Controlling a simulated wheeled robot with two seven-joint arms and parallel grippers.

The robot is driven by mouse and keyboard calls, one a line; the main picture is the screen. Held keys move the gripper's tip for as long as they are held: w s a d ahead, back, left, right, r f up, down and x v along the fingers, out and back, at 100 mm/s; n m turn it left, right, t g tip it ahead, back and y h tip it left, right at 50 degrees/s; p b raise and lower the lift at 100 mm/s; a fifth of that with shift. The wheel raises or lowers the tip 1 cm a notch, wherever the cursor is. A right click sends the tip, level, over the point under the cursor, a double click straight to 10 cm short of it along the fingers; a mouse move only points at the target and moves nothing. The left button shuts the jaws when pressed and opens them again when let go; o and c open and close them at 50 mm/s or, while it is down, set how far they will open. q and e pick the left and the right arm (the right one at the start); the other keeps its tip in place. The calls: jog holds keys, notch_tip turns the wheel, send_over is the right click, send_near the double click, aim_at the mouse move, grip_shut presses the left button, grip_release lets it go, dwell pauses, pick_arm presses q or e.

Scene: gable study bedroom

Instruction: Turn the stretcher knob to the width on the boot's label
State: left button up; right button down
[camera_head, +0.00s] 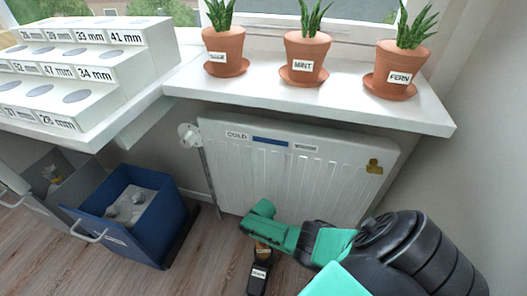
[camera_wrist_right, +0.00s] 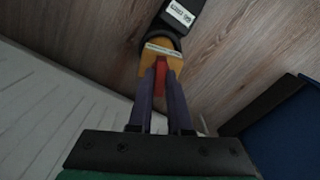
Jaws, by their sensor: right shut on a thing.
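A black boot (camera_head: 257,282) stands on the wooden floor below the radiator, with a white label too small to read. It also shows in the right wrist view (camera_wrist_right: 163,32), its label blurred there. The yellow-orange stretcher (camera_wrist_right: 158,63) sits at the boot's opening, with a pale strip of marks across it. Its red knob (camera_wrist_right: 161,82) lies between the fingers of my right gripper (camera_wrist_right: 160,92), which is shut on it. In the head view my green right gripper (camera_head: 263,238) reaches down over the stretcher and hides much of it. My left gripper is out of view.
A white radiator (camera_head: 290,165) stands close behind my right gripper. An open blue drawer (camera_head: 130,215) is to the left. A white stepped stand (camera_head: 75,70) with millimetre labels is at upper left. Potted plants (camera_head: 306,52) line the windowsill. Floor between drawer and boot is clear.

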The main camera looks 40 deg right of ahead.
jog(key=shift+m, duration=0.3)
dwell(1.4)
jog(key=c, duration=0.8)
grip_release()
jog(key=shift+c, duration=0.2)
